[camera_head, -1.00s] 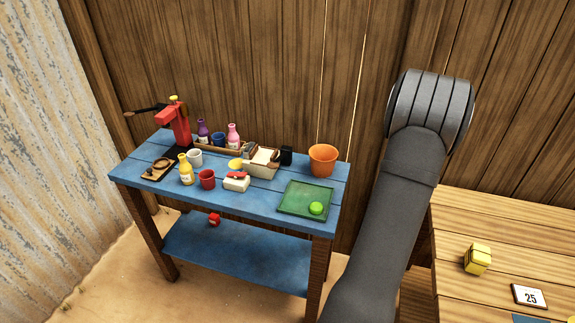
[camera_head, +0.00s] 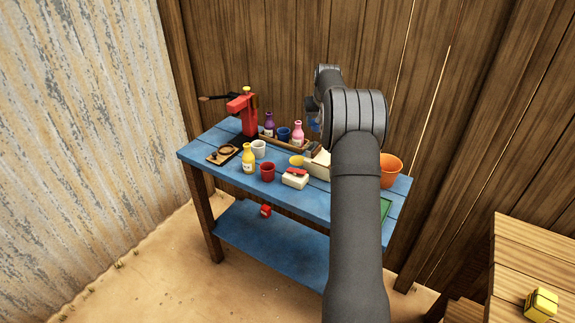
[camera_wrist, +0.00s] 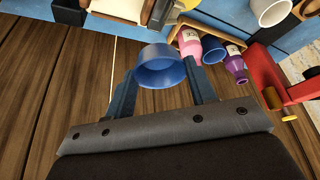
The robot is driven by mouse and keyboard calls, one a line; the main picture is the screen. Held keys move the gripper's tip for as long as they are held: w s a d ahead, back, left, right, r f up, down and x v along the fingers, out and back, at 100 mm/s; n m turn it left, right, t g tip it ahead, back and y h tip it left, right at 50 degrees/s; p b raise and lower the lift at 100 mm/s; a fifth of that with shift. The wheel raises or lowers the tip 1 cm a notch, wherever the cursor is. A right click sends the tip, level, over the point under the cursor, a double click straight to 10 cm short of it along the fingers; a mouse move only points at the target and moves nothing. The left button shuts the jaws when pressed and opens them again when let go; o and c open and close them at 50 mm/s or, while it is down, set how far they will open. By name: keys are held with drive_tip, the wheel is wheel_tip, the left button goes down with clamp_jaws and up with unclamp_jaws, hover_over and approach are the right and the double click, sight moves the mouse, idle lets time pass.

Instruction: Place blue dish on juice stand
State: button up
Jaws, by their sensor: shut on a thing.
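The blue dish (camera_wrist: 160,72) is between the two fingers of my gripper (camera_wrist: 160,85) in the wrist view, and the gripper is shut on it. In the head view my gripper (camera_head: 312,112) is small and partly hidden by my arm, up at the back edge of the blue juice stand (camera_head: 220,157). A bit of blue shows there, too small to tell apart. The dish is held in the air near the wooden wall, apart from the stand top. The stand's right part is hidden behind my arm.
The stand top holds a red press (camera_head: 242,108), a yellow bottle (camera_head: 248,159), a red cup (camera_head: 267,172), a white cup (camera_head: 258,149) and a pink bottle (camera_head: 298,134). An orange bucket (camera_head: 391,171) stands at the right. A wooden table (camera_head: 525,255) is lower right.

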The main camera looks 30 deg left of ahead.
drive_tip(key=n, duration=0.2)
hover_over(282, 161)
drive_tip(key=s+d, duration=0.1)
wheel_tip(282, 161, down, 10)
drive_tip(key=shift+d+r, duration=0.1)
drive_tip(key=shift+f, duration=2.7)
drive_tip(key=shift+f, duration=0.1)
drive_tip(key=o, duration=1)
drive_tip(key=shift+c, duration=0.2)
drive_tip(key=v, duration=1.2)
drive_tip(key=shift+w+d, duration=0.2)
